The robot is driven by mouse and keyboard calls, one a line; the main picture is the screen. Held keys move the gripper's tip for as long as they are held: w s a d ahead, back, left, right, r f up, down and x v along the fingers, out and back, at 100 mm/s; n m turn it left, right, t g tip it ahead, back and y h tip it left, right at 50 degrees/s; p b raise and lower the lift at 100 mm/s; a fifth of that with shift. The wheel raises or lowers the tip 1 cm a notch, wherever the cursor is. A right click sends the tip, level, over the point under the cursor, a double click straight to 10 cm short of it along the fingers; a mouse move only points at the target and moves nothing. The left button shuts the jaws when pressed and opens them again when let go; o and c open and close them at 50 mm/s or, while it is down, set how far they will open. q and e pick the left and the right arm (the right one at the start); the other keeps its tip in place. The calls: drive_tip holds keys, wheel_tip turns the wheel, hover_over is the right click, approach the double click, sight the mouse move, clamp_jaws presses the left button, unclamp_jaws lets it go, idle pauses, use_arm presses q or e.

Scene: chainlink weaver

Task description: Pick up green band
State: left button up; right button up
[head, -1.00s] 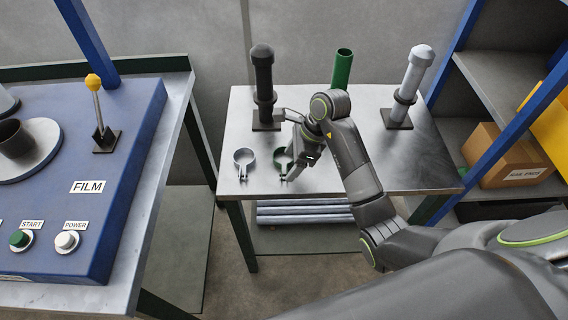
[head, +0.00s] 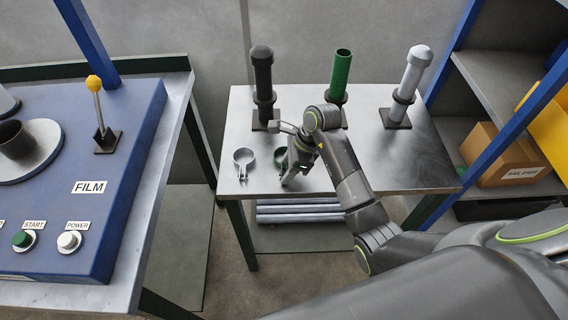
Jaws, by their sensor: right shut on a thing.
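The green band (head: 277,158) lies at the front of the metal table, to the right of a grey band (head: 244,158). It is an open ring, and its right side is hidden behind my right gripper. My right gripper (head: 288,180) points down at the band's front right part and is shut on it. Its fingertips are small and partly hidden, so the exact grip point is unclear. I cannot tell whether the band is lifted off the table. My left gripper is not in view.
Three posts stand on the table (head: 400,165): black (head: 262,75), green (head: 340,70) and light grey (head: 412,75). A blue control panel (head: 120,180) with a yellow-knobbed lever stands left. A shelf with a cardboard box (head: 500,155) is at right.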

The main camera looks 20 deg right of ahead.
wheel_tip(320, 180, up, 7)
drive_tip(key=shift+w+b, duration=0.1)
drive_tip(key=shift+b, duration=0.35)
wheel_tip(320, 180, up, 3)
drive_tip(key=p, duration=0.2)
drive_tip(key=shift+p, duration=0.3)
